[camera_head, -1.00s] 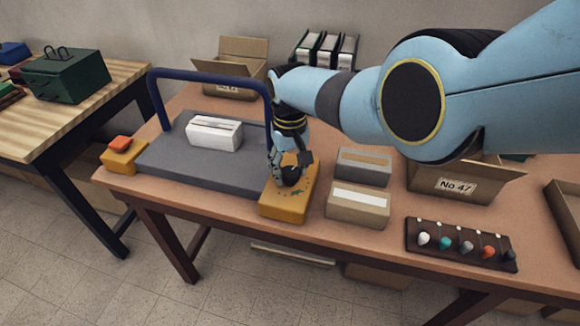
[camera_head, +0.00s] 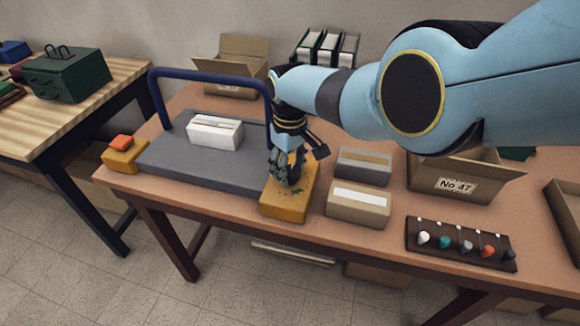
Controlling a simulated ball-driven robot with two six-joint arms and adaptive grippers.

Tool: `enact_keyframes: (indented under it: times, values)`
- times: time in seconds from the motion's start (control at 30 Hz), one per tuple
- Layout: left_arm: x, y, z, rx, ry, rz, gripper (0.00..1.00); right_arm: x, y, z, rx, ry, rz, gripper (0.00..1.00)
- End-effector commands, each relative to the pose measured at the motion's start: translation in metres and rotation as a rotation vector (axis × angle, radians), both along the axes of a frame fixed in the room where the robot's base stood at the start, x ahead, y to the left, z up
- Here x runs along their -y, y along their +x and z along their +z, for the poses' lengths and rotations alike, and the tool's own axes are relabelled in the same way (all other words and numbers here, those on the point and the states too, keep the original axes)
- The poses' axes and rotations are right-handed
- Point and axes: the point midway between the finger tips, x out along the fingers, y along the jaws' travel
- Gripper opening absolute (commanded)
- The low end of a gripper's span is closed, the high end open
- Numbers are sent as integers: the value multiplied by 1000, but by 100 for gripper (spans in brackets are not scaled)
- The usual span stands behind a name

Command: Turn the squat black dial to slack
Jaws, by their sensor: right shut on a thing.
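The squat black dial (camera_head: 294,181) sits on top of a yellow box (camera_head: 285,207) at the right end of a grey platform. Only a small dark part of it shows, because my right gripper (camera_head: 290,172) covers it from above. The right gripper is shut on the dial, with its fingers pointing down and its wrist rotated. Small dark marks show on the box top beside the dial, too small to read. My left gripper is not in view.
A blue hoop (camera_head: 208,77) arches over the grey platform (camera_head: 190,172), which carries a white box (camera_head: 214,132). A yellow block with an orange button (camera_head: 121,142) stands left. Two small cartons (camera_head: 358,204) and a dark board of coloured knobs (camera_head: 461,244) lie right.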

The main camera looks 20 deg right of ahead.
Motion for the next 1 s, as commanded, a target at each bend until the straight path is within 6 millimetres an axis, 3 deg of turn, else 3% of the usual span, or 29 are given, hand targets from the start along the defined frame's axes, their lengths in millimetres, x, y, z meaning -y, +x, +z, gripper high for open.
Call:
enact_keyframes:
  times: [0.17, 0.2, 0.37, 0.73, 1.0]
  values:
    - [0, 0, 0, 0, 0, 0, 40, 0, 1, 1, 2, 0, 1, 12]
    - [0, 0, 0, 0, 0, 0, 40, 0, 1, 1, 2, 0, 1, 48]
    - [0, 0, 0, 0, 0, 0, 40, 0, 1, 0, 1, -1, 0, 68]
    - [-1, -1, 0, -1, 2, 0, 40, 0, 0, 3, 0, 0, 0, 68]
    - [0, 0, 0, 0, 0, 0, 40, 0, 0, 30, 4, 1, -1, 68]
